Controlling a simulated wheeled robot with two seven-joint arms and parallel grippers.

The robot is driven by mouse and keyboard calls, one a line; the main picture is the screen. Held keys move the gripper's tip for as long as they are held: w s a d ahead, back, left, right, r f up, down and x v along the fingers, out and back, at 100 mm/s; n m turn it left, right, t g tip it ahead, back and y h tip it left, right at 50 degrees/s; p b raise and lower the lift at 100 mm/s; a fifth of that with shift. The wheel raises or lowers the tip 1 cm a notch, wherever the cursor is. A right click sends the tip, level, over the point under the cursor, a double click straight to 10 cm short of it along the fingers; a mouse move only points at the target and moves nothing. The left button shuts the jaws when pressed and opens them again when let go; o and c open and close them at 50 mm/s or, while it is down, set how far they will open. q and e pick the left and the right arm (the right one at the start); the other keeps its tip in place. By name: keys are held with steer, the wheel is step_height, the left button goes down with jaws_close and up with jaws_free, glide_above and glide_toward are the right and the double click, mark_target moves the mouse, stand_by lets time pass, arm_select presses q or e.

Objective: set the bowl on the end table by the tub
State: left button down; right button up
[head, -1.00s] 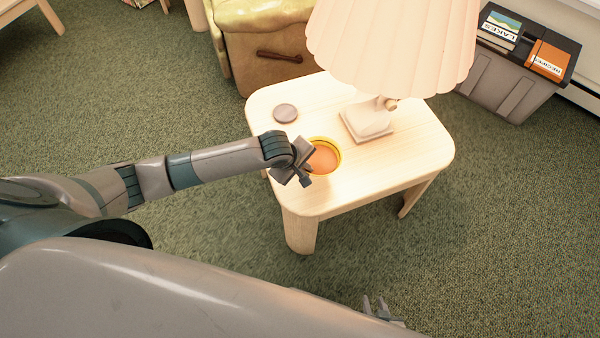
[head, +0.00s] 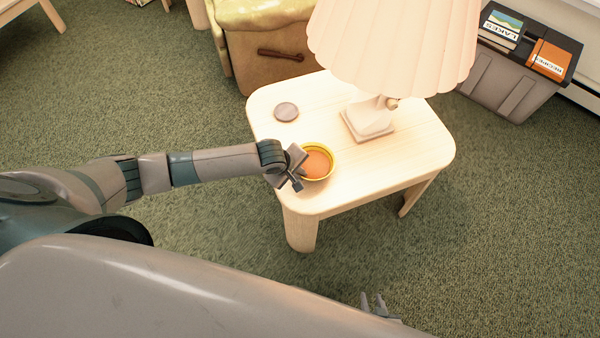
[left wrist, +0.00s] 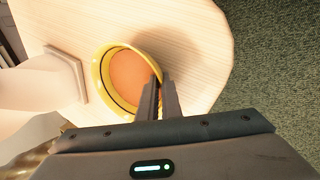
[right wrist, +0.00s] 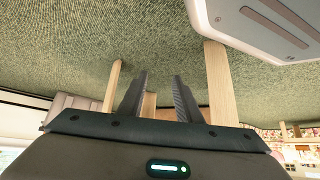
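The yellow bowl (head: 318,163) with an orange inside is at the near left part of the wooden end table (head: 413,150). It looks upright; I cannot tell whether it touches the tabletop or is just above it. My left gripper (head: 297,170) is at the bowl's left side. In the left wrist view its two fingers (left wrist: 160,90) are close together with the rim of the bowl (left wrist: 127,75) between them. The grey tub (head: 507,85) stands on the floor behind the table to the right. My right gripper (head: 374,303) is low over the carpet, its fingers (right wrist: 161,80) apart and empty.
A lamp (head: 370,118) with a wide pleated shade stands at the table's back right. A round dark coaster (head: 286,112) lies at the back left. The table's front right is clear. A tan leather seat (head: 265,50) is behind the table.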

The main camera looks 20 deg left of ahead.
arm_select(q)
steer(key=shift+f, duration=0.1)
arm_select(e)
steer(key=shift+s+d+f, duration=0.1)
steer(key=shift+s+d, duration=0.15)
steer(key=shift+d, duration=0.1)
